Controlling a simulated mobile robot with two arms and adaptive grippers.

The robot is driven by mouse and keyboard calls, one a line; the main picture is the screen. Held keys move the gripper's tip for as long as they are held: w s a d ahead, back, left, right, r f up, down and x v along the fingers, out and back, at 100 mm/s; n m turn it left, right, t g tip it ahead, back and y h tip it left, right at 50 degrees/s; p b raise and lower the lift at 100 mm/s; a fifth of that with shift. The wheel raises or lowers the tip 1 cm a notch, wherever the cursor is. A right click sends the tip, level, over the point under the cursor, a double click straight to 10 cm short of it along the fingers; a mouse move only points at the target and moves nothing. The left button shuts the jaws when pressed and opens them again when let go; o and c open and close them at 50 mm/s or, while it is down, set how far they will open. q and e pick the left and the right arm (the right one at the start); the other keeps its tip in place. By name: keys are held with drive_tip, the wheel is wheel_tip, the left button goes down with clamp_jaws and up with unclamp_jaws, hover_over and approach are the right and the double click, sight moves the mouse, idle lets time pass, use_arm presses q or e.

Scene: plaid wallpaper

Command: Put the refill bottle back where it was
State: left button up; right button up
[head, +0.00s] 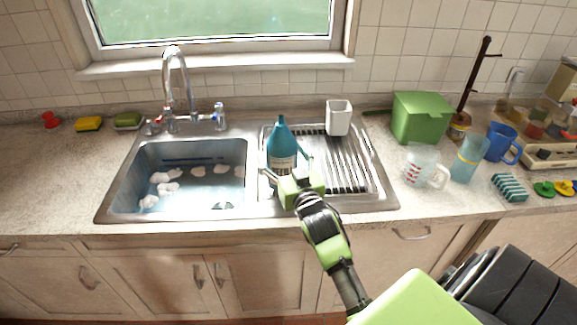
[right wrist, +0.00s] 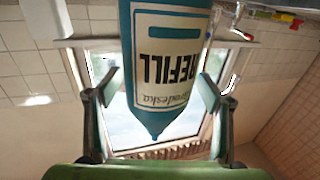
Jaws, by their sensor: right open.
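The teal refill bottle (head: 281,142) stands upright at the left side of the drainboard, beside the sink basin, in the head view. Its white label reading "REFILL" shows upside down in the right wrist view (right wrist: 165,60). My right gripper (head: 287,168) is at the bottle's near side, with its fingers open to either side of the lower body. In the right wrist view the open fingers (right wrist: 158,92) flank the bottle, with gaps visible on both sides. The bottle's base is hidden behind the gripper. My left gripper is not in view.
The sink basin (head: 185,190) with suds lies left, the faucet (head: 178,85) behind it. A white cup (head: 338,118) stands at the drainboard's back. Right are a green box (head: 419,116), measuring cup (head: 422,165), blue tumbler (head: 468,158) and blue mug (head: 501,143). The left counter's front is clear.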

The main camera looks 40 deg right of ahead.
drive_tip(key=b+v, duration=0.2)
drive_tip(key=v, duration=0.9)
drive_tip(key=shift+s, duration=0.35)
drive_tip(key=shift+a+f, duration=0.1)
